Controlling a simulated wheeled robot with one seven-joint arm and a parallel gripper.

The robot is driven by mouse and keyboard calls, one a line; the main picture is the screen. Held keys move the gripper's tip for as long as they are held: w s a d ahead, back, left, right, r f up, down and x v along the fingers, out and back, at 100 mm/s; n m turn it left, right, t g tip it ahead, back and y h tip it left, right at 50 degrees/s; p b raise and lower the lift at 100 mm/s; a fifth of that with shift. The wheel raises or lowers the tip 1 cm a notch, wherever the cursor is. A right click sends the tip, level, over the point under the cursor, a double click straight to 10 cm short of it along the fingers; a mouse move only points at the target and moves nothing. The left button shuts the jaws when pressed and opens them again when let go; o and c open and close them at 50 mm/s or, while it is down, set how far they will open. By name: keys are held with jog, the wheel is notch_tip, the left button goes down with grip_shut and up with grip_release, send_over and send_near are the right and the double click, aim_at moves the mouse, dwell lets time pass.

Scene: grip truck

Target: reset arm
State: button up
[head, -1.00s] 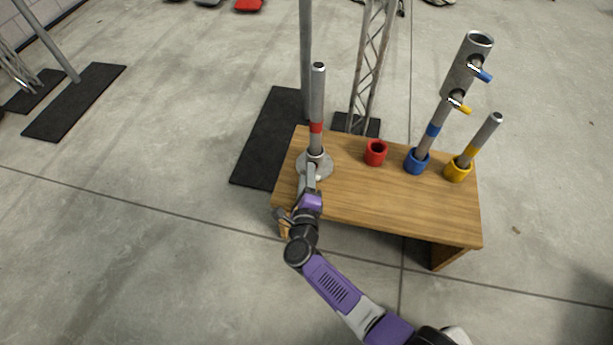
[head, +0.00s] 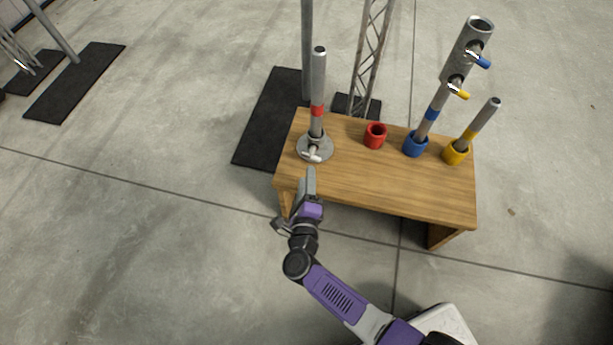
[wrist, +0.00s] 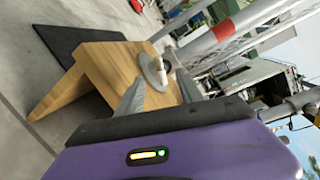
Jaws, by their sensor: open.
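My gripper (head: 310,178) is at the near left edge of the wooden table, open and empty. In the wrist view its two fingers (wrist: 160,92) stand apart, with the base of the red-banded pole between and beyond them. The red-banded grey pole (head: 318,85) stands upright in a round metal base (head: 315,148) on the table's left part. A small pale handle (head: 311,155) sits on the near side of that base. My gripper is short of the base and apart from it.
On the wooden table (head: 390,185) stand an empty red cup (head: 375,135), a blue cup (head: 415,145) holding a tilted pole with a clamp head, and a yellow cup (head: 455,152) holding a tilted pole. A lattice truss (head: 370,55) rises behind.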

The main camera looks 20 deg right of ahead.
dwell(0.3)
jog(key=shift+a, duration=0.1)
jog(key=s+a+r+n+t+y, duration=0.3)
jog(key=a+r+n+t+y, duration=0.15)
jog(key=r+n, duration=0.65)
jog(key=s+d+r+n+g+y, duration=0.1)
jog(key=s+d+r+n+g, duration=0.3)
jog(key=s, duration=0.7)
jog(key=s+d+r+n+t, duration=0.1)
jog(key=s+d+r+n, duration=0.1)
jog(key=s+r+n, duration=0.65)
jog(key=s+d+r+n+g+y, duration=0.1)
jog(key=s+d+n+g, duration=0.2)
jog(key=s, duration=1)
notch_tip(320, 180, up, 27)
jog(key=t+p, duration=0.1)
jog(key=p, duration=2.5)
jog(key=shift+a+n+p, duration=0.2)
jog(key=shift+n+p, duration=0.15)
